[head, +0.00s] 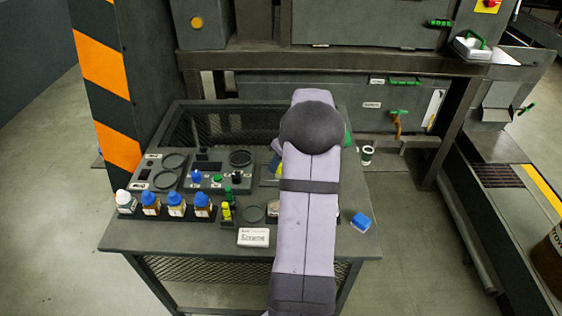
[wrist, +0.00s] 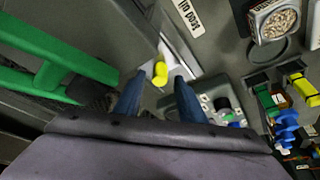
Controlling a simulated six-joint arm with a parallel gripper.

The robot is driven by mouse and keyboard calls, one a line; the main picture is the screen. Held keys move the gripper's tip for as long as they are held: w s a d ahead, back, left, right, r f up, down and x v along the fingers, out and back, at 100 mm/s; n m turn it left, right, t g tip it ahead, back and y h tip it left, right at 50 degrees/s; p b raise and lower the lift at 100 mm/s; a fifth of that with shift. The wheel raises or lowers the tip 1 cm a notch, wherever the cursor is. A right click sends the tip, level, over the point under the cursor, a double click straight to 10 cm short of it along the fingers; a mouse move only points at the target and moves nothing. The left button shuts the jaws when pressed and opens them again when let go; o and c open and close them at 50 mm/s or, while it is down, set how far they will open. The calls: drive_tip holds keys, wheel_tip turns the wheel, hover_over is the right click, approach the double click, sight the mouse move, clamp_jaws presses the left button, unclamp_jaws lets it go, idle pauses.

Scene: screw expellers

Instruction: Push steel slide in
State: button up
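In the wrist view, a pale steel strip (wrist: 178,48), which looks like the steel slide, lies in a grey surface. A short yellow knob (wrist: 160,73) stands at its near end. My gripper (wrist: 160,82) has its two dark blue fingers spread on either side of the knob. The fingers look apart from it, and nothing is seen held; exact depth is unclear. In the head view my arm hides the slide and most of the gripper; only a scrap of yellow (head: 281,168) shows beside the arm.
A green bar frame (wrist: 50,65) is close on the left in the wrist view. A white label (wrist: 187,17) and a seed-filled container (wrist: 275,20) are beyond. On the table (head: 150,238) in the head view stand several bottles (head: 176,203), a white box (head: 253,237) and a blue block (head: 361,221).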

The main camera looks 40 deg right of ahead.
drive_tip(key=shift+r, duration=0.1)
drive_tip(key=v, duration=0.7)
drive_tip(key=shift+b, duration=0.4)
drive_tip(key=shift+s, duration=0.1)
